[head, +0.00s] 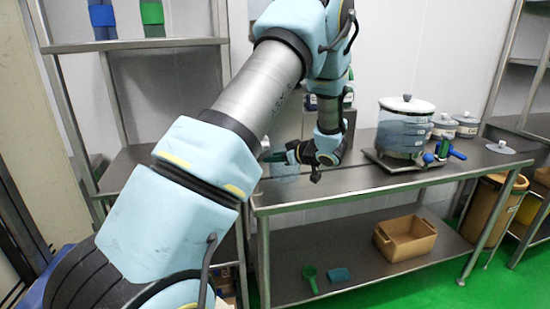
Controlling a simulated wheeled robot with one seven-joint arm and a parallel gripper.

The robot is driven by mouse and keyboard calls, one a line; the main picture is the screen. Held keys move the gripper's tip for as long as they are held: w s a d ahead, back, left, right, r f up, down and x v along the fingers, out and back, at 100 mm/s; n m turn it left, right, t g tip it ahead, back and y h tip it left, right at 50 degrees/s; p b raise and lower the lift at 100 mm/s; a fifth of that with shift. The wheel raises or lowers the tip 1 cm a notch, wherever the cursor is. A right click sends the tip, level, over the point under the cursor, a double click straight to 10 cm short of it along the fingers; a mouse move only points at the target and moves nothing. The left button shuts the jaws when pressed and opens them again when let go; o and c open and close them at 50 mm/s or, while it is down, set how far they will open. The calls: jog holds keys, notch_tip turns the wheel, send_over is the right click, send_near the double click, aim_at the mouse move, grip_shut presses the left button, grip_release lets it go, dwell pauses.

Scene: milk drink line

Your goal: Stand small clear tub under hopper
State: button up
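My gripper (279,156) reaches left from my wrist, at the left end of the steel table. A small clear tub (286,172), faint and bluish, shows right at and below the fingers. Whether the fingers are closed on its wall is too small to tell. A large clear vessel (403,130) with a white lid and dark knob stands on a low base on the table, to the right of my gripper. A blue and green tap-like part sits at its lower right. I cannot tell whether this vessel is the hopper. My arm partly hides equipment behind it.
The steel table (350,182) is bare between my gripper and the vessel. Lidded grey pots (467,124) stand at the back right. A rack (130,45) stands at left.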

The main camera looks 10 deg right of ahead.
jog(key=shift+o, duration=0.4)
jog(key=shift+r, duration=0.1)
jog(key=b+v, duration=0.2)
jog(key=v, duration=1)
jog(key=shift+d, duration=0.15)
